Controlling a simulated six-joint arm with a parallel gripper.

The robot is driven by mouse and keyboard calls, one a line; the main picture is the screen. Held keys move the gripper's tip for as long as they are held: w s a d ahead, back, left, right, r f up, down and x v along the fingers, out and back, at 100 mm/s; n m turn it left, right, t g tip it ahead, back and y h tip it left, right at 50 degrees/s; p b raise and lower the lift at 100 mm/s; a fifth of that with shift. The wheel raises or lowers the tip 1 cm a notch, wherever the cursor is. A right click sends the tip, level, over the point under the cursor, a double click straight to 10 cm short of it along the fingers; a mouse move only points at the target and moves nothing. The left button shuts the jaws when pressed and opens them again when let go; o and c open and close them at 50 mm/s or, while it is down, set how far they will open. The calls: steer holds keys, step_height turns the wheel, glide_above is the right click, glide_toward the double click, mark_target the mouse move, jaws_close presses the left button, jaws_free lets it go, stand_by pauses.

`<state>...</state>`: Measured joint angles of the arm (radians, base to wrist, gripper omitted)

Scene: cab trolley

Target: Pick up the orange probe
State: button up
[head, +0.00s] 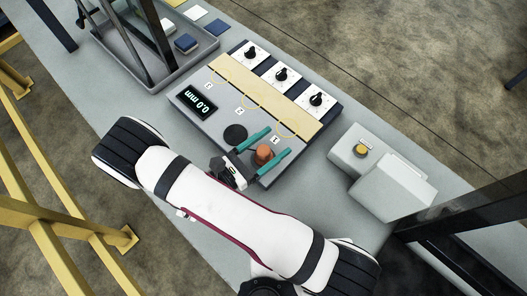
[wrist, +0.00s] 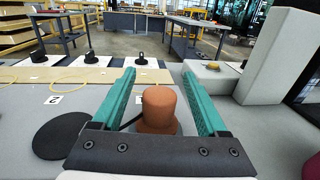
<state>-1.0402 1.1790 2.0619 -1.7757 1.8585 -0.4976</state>
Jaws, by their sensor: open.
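The orange probe (head: 264,154) is a brownish-orange, rounded cylinder standing upright on the grey panel at its front corner, beside the label 1. In the wrist view the probe (wrist: 159,108) stands between the two teal fingers of my gripper (wrist: 158,85), with a gap visible on each side. My gripper (head: 264,150) is open, one finger on either side of the probe in the head view. The probe's lower part and base are partly hidden by the gripper's dark palm edge.
The panel (head: 186,123) has a 0.0 mm display (head: 195,103), black knobs (head: 281,74) and a black disc (head: 235,134). A grey box with a yellow button (head: 360,150) stands to the right. A grey tray (head: 150,84) with a blue block (head: 185,43) is at the back left.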

steer(key=shift+w+d, duration=0.25)
steer(key=shift+d, duration=0.1)
jaws_close()
